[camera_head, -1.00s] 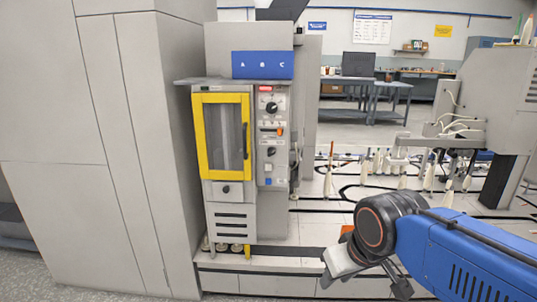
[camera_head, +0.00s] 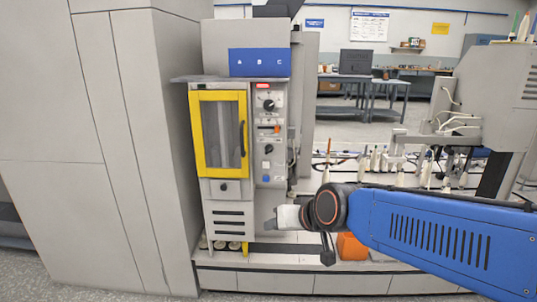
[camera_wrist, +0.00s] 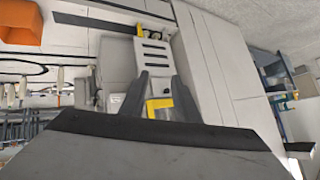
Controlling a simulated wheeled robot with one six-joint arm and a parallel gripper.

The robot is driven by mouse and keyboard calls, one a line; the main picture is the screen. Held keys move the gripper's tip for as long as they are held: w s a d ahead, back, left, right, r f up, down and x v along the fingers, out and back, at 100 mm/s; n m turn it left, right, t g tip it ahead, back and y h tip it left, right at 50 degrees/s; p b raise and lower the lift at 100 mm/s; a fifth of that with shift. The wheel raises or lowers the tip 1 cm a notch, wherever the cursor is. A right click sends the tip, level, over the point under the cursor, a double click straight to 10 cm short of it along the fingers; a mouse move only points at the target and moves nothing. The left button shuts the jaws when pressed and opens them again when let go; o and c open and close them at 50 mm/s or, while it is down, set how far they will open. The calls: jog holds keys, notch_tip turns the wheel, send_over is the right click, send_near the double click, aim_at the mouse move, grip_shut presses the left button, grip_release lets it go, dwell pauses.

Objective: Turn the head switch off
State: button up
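The grey machine carries a control panel (camera_head: 279,150) right of its yellow-framed door (camera_head: 196,130). No label is readable, so I cannot tell which one is the head switch. My gripper (camera_head: 280,218) is below the panel, in front of the machine's lower right part, apart from the controls. In the wrist view, my gripper's two grey fingers (camera_wrist: 161,75) stand apart, with nothing visibly held between them.
A tall grey cabinet (camera_head: 120,150) stands close on the machine's left. An orange bin (camera_head: 351,246) sits on the low bench right of the machine, behind my arm; it also shows in the wrist view (camera_wrist: 20,22). Several bobbins (camera_head: 375,158) stand farther back on the right.

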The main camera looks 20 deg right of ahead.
jog(key=w+a+r+m+t, duration=0.1)
jog(key=w+r+m+t, duration=0.1)
jog(key=w, duration=0.4)
jog(key=w+a+r+m+t, duration=0.1)
jog(key=w+a+r+t, duration=0.1)
jog(key=w, duration=0.3)
jog(key=m+t+h, duration=0.3)
jog(key=m+h, duration=0.5)
jog(key=h, duration=0.1)
send_near(269, 151)
jog(key=x, duration=0.8)
jog(key=shift+w+f, duration=0.1)
jog(key=shift+w, duration=0.1)
jog(key=shift+c, duration=0.2)
grip_shut()
